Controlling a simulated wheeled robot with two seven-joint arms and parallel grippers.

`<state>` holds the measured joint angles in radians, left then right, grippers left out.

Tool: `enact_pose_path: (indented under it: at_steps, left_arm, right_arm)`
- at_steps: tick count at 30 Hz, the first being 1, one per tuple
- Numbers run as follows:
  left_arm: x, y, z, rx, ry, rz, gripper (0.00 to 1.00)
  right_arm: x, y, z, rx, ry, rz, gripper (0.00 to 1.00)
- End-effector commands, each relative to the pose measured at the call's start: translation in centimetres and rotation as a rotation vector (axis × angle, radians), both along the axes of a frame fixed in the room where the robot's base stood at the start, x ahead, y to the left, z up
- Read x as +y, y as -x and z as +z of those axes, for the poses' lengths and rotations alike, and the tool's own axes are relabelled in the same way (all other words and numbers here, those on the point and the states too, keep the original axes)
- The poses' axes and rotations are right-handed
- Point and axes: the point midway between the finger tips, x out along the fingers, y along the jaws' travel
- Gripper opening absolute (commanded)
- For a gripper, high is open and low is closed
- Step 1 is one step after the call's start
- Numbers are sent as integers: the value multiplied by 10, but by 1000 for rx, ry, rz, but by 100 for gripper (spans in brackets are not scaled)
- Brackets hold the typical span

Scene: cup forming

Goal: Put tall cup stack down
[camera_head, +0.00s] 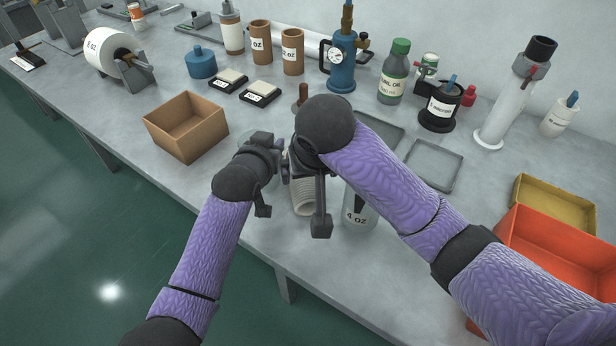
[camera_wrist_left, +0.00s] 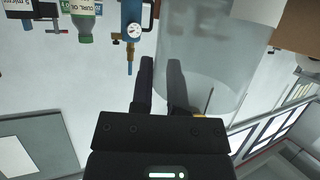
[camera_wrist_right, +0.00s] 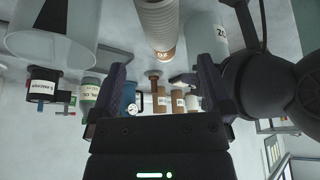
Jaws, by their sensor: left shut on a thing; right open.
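The tall cup stack (camera_head: 304,197) is a pale, ribbed column near the table's front edge, partly hidden by my arms. In the right wrist view the stack (camera_wrist_right: 160,22) has a tan, labelled end and lies beyond and between my right fingers. My right gripper (camera_wrist_right: 160,80) is open, with nothing between its fingers. My left gripper (camera_wrist_left: 161,75) is shut; its fingers straddle the wall edge of a clear cylinder (camera_wrist_left: 205,45). Its contact point is hidden in the head view. Another clear cylinder marked 4 oz (camera_head: 360,212) stands right of the stack.
A cardboard box (camera_head: 186,126) stands left of my grippers. Two grey trays, one of them here (camera_head: 433,165), lie behind right. A blue gauge device (camera_head: 341,62) and bottles stand at the back. An orange bin (camera_head: 560,245) is at right.

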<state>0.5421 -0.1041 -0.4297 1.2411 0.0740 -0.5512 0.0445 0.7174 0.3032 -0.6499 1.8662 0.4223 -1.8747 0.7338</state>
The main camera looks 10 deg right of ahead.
Motion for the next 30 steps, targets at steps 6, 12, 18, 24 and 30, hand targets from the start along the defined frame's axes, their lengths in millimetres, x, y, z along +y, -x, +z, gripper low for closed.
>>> enact_pose_path:
  at_steps: [6, 12, 18, 24, 30]
  left_arm:
    - [1, 1, -3, 7, -4, 1, 0]
    - [1, 1, -3, 7, -4, 1, 0]
    - [1, 1, -3, 7, -4, 1, 0]
    - [1, 1, -3, 7, -4, 1, 0]
    - [1, 1, -3, 7, -4, 1, 0]
  right_arm:
    - [-2, -16, -38, 14, 4, -5, 100]
    - [-2, -28, -67, 10, 4, -3, 100]
    - [-1, -44, -103, 12, 3, -5, 100]
    - [-1, -49, -114, 8, 3, -2, 100]
    - [-1, -48, -114, 8, 3, -2, 83]
